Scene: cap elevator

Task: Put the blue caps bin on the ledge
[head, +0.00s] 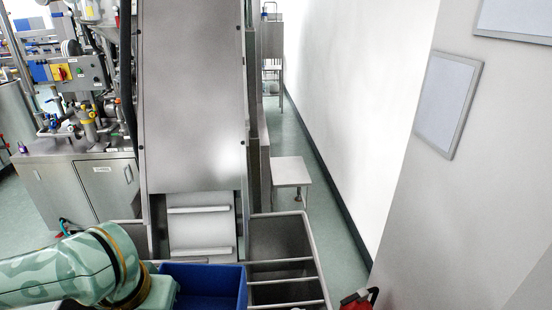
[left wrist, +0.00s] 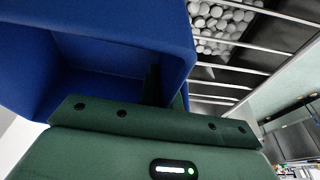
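The blue caps bin (head: 205,287) is at the bottom edge of the head view, in front of the conveyor and partly cut off by the frame. It fills the upper left of the left wrist view (left wrist: 115,25), tilted in that picture; no caps show in the visible part of its inside. My left gripper (left wrist: 168,90) is at the bin's wall, one dark green finger inside and one outside, shut on it. The ledge seems to be the metal rim with bars of the hopper (head: 283,282), right beside the bin. My right gripper is out of view.
Pale caps (left wrist: 220,22) lie below the bars in the left wrist view. The steel elevator conveyor (head: 192,100) rises behind the bin. A small metal step (head: 290,171) stands behind the hopper. A red object (head: 357,299) is at the bottom right. Floor along the white wall is clear.

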